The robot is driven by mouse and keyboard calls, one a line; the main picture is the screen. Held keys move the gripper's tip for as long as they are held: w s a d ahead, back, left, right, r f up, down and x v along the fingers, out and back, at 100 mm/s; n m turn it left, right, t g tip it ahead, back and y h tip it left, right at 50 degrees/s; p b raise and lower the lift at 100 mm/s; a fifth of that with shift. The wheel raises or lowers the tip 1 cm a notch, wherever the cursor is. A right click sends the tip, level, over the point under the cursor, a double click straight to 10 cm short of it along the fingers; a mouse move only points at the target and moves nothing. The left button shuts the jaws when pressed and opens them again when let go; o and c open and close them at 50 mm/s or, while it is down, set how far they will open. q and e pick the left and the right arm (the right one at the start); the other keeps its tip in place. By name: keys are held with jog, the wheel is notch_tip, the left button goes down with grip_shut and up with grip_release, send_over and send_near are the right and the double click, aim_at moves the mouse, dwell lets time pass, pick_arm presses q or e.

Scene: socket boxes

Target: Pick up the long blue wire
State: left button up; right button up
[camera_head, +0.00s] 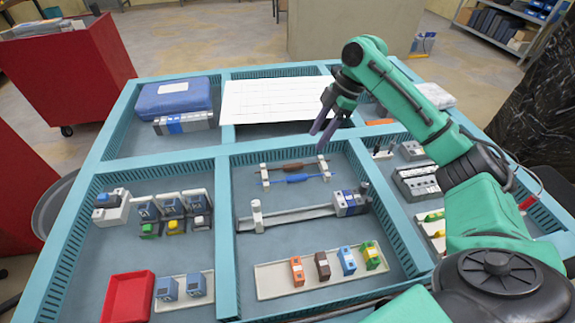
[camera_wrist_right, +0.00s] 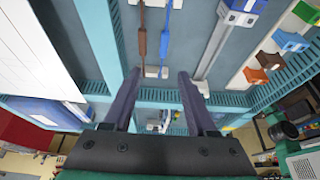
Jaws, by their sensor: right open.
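The long blue wire (camera_head: 297,179) lies across two small white holders in the middle compartment of the blue tray, just in front of a brown wire (camera_head: 300,166). In the right wrist view the blue wire (camera_wrist_right: 168,30) runs beside the brown wire (camera_wrist_right: 143,35), ahead of my fingertips. My right gripper (camera_head: 322,132) is open and empty, above the tray near the back divider, behind and to the right of the wires. It also shows in the right wrist view (camera_wrist_right: 158,85), its two fingers apart. My left gripper is out of view.
A rail (camera_head: 290,217) with blue and grey modules lies in front of the wires. A beige tray (camera_head: 270,285) with several coloured blocks is nearer. A white sheet (camera_head: 275,88) and a blue case (camera_head: 173,97) lie at the back. Divider walls stand around the compartment.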

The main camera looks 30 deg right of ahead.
jog(key=p, duration=0.1)
send_near(297, 177)
jog(key=shift+s+a+f, duration=0.15)
jog(key=shift+a+f, duration=0.25)
jog(key=shift+f, duration=0.1)
jog(key=p+x, duration=0.1)
jog(key=x, duration=0.2)
jog(key=p+x, duration=0.1)
jog(key=x, duration=0.2)
jog(key=shift+d+f, duration=0.1)
jog(key=shift+f, duration=0.3)
jog(key=shift+w+f, duration=0.2)
jog(key=shift+w, duration=0.05)
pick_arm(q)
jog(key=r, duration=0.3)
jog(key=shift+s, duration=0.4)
pick_arm(e)
grip_shut()
